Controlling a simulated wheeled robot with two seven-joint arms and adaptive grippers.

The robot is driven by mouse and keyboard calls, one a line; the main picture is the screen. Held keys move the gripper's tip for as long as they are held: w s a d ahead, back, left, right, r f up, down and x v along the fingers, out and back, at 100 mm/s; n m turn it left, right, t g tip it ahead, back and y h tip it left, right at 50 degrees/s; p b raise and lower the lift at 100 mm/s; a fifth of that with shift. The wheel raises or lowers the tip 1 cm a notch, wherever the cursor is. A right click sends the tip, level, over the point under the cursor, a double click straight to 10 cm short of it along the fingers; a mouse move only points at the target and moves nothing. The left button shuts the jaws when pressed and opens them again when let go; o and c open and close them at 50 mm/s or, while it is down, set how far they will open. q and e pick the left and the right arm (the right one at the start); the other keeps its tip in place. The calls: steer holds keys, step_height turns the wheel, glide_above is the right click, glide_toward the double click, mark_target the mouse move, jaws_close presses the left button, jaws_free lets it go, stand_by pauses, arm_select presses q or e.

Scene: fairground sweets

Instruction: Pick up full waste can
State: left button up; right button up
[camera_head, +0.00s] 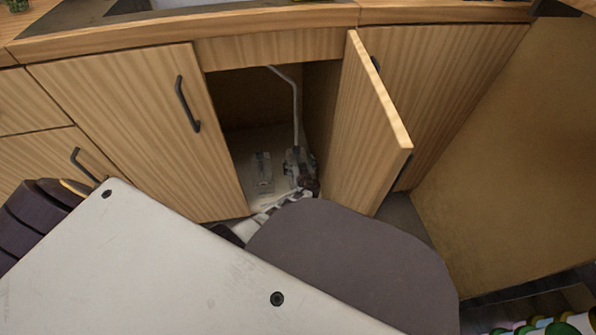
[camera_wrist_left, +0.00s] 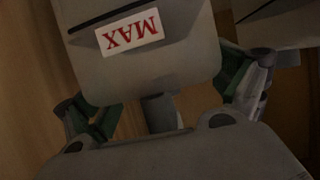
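The waste can (camera_wrist_left: 190,60) fills the top middle of the left wrist view as a grey body. It has a dark slot and a white label with red "MAX" lettering, upside down there. My left gripper (camera_wrist_left: 165,92) has its green-padded fingers spread at either side of the can's near end. I cannot tell whether they press on it. In the head view my left gripper (camera_head: 284,172) reaches into the open cabinet, partly hidden by my own arm. I cannot make out the can's outline or its contents there. My right gripper is not in view.
The wooden cabinet's open door (camera_head: 372,125) stands close to the right of my left gripper. A closed door (camera_head: 135,130) with a dark handle is on the left. A thin pale pipe (camera_head: 296,100) shows inside. The countertop (camera_head: 270,17) runs above the opening.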

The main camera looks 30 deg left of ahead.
arm_select(q)
steer(key=shift+a, duration=0.1)
steer(key=c, duration=1.4)
steer(key=shift+w+r, duration=0.1)
steer(key=shift+r, duration=0.15)
steer(key=shift+c, duration=0.5)
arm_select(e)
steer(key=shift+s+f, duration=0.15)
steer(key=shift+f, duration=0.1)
arm_select(q)
steer(key=shift+r, duration=0.2)
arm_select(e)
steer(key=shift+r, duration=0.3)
